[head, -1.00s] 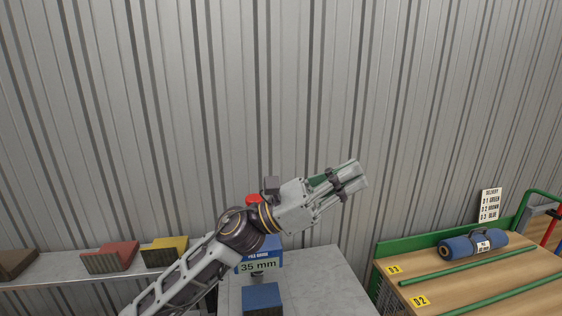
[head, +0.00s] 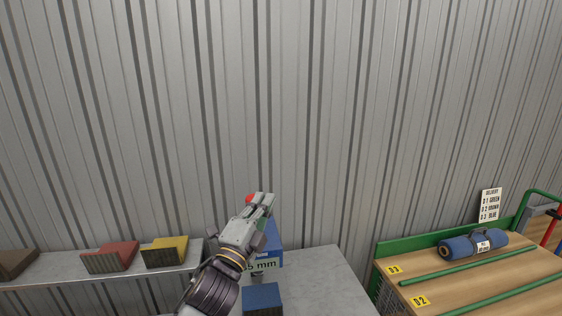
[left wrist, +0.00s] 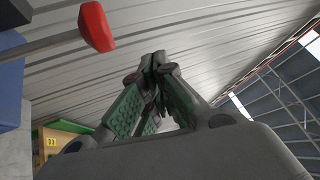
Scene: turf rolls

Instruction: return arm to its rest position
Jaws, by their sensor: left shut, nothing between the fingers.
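My left gripper (head: 262,200) is shut and empty in the head view, raised in front of the blue gauge press marked 35 mm (head: 268,260) and partly covering it. In the left wrist view its fingers (left wrist: 158,70) meet at the tips, with green pads and nothing between them. The red knob (head: 250,198) of the press shows just beside the gripper, and the same red knob (left wrist: 96,27) is close at the upper left of the left wrist view. Whether they touch, I cannot tell. My right gripper is not in view.
A wooden cart (head: 460,280) at the right holds a blue roll (head: 472,244) and green bars. A delivery sign (head: 490,204) stands behind.

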